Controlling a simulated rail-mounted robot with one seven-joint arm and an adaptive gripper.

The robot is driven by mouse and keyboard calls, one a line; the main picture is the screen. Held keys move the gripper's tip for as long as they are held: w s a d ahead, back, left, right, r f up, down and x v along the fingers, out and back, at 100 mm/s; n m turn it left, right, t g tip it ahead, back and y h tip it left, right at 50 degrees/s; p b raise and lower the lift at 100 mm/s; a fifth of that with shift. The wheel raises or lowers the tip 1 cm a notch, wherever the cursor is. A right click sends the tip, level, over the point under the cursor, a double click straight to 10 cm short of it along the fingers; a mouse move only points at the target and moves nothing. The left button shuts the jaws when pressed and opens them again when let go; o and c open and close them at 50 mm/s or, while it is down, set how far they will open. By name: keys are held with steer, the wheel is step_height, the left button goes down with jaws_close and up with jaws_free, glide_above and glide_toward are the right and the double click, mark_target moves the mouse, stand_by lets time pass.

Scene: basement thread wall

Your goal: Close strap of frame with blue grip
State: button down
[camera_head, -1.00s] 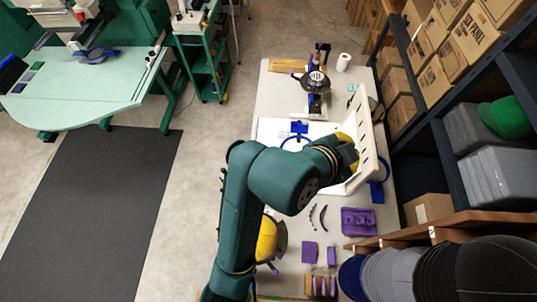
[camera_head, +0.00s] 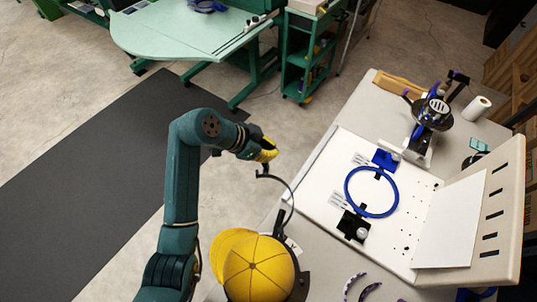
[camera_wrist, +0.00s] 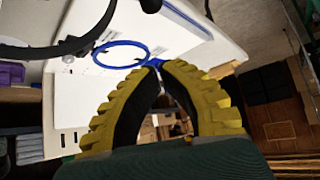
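A yellow cap (camera_head: 258,268) sits on a dark frame at the bottom of the head view. A thin black strap (camera_head: 292,195) curves up from beside it and stands free, its end just below my gripper (camera_head: 268,150). I cannot make out a blue grip on this frame. In the wrist view, a dark curved band (camera_wrist: 80,42), apparently this strap, crosses the upper left, apart from my fingers. My gripper's yellow ribbed fingers (camera_wrist: 158,66) come together at their tips with nothing visible held. The cap hides much of the frame.
A blue ring (camera_head: 372,192) lies on a white board (camera_head: 335,170) between a blue clip (camera_head: 385,160) and a black clip (camera_head: 353,226). A black device (camera_head: 432,112) and a paper roll (camera_head: 478,108) stand at the table's far end. Open floor lies left of my arm.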

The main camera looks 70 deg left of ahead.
steer(key=f, duration=0.2)
steer(key=f+b, duration=0.1)
steer(key=f, duration=0.1)
steer(key=f+b, duration=0.1)
steer(key=shift+w+f, duration=0.4)
